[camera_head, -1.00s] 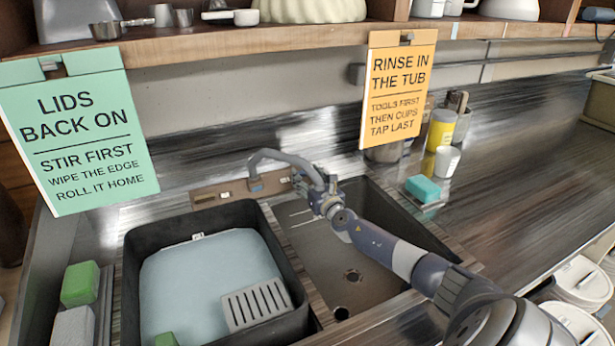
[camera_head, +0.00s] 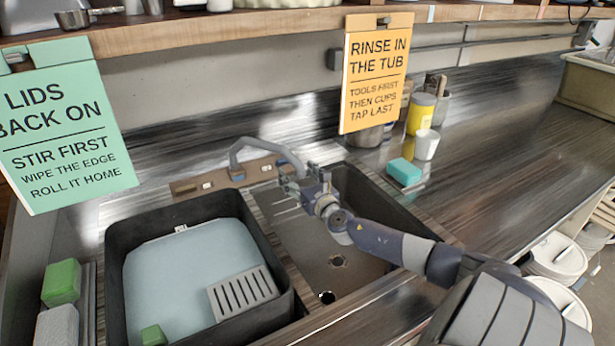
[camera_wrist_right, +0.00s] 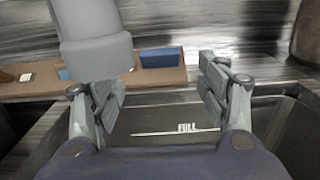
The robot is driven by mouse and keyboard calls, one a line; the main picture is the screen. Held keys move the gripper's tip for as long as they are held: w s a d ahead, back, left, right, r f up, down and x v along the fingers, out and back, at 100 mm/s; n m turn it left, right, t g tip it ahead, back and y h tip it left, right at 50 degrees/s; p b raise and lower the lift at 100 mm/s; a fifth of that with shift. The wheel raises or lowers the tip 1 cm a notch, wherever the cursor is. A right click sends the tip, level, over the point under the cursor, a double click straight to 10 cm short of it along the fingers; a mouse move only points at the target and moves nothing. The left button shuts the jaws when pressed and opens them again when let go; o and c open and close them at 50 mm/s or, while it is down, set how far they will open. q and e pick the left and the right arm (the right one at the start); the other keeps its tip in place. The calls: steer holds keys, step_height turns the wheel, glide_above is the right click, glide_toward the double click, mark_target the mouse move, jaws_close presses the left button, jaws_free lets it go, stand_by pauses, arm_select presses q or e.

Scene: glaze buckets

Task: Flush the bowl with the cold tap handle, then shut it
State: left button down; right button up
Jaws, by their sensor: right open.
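The dark sink bowl (camera_head: 355,270) is at the centre of the head view, with no water visible in it. A grey tap spout (camera_head: 262,142) arches over from a brown deck plate (camera_head: 190,187) at the back. In the right wrist view, a blue block that looks like the cold handle (camera_wrist_right: 160,57) is on the plate, beyond my fingers and right of the spout (camera_wrist_right: 92,50). In the head view my gripper hides that spot. My right gripper (camera_head: 299,178) is open and empty beside the spout's end; its spread fingers also show in the wrist view (camera_wrist_right: 160,95). My left gripper is out of view.
A black tub (camera_head: 120,240) of pale liquid, with a slotted grey piece (camera_head: 243,292), stands left of the bowl. Green (camera_head: 61,283) and teal (camera_head: 404,171) sponges lie on either side. An orange sign (camera_head: 375,75) hangs above the bowl. The right counter is mostly clear.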

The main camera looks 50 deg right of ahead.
steer(key=shift+v, duration=2.95)
